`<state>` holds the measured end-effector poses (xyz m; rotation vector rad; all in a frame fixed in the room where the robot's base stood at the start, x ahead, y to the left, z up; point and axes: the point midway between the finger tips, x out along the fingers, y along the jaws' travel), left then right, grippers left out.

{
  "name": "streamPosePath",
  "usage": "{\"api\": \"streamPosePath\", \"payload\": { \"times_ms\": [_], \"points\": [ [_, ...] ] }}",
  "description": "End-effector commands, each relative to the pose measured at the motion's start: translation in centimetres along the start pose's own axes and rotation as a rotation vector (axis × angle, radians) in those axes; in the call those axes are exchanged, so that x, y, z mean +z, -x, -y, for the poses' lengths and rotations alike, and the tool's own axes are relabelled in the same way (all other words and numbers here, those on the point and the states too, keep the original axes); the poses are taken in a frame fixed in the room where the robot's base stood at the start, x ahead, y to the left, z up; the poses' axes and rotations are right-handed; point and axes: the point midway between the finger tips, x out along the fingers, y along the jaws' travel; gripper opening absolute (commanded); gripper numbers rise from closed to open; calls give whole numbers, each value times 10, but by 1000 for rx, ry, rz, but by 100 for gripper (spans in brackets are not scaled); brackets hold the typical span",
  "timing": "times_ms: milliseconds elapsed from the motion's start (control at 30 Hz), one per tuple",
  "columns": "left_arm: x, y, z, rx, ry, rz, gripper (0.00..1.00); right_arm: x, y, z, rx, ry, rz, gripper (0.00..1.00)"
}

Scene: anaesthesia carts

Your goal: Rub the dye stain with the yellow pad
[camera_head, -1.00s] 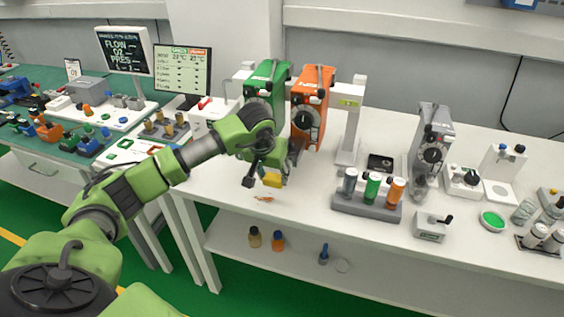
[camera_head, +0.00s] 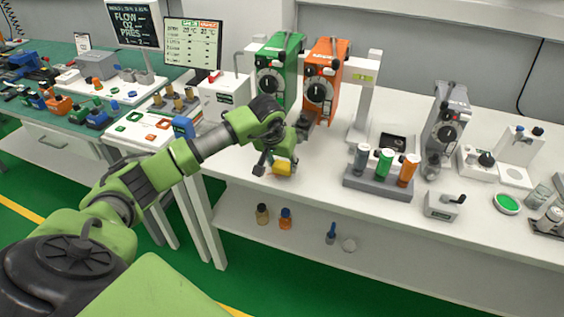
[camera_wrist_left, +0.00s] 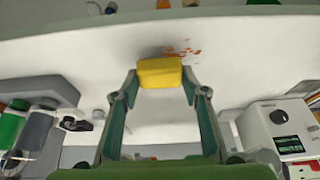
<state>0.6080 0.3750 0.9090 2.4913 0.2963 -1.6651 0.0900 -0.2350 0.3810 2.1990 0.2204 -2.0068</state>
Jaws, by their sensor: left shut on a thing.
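The yellow pad (camera_head: 282,168) is between the fingers of my left gripper (camera_head: 277,165), low over the white bench top near its front edge. In the left wrist view the pad (camera_wrist_left: 160,73) sits squarely between both fingertips. The orange-red dye stain (camera_wrist_left: 184,51) lies on the white surface just beyond the pad, slightly to its right. A dark shadow at the pad's far edge suggests it is close to the surface, but I cannot tell whether it touches. In the head view the stain is hidden or too small to make out. My right gripper is out of view.
Green (camera_head: 278,75) and orange (camera_head: 322,80) vaporizers stand behind the gripper. A grey rack with three cylinders (camera_head: 378,182) stands to the right. Bottles (camera_head: 285,218) stand on the lower shelf. The bench top between gripper and rack is clear.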

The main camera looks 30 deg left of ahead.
Motion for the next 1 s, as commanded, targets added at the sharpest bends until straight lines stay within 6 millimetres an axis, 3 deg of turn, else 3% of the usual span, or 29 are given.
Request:
{"api": "streamPosePath", "payload": {
  "times_ms": [1000],
  "points": [
    [5, -11, 0, 0, 1, 0, 24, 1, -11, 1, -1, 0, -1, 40]
  ]
}}
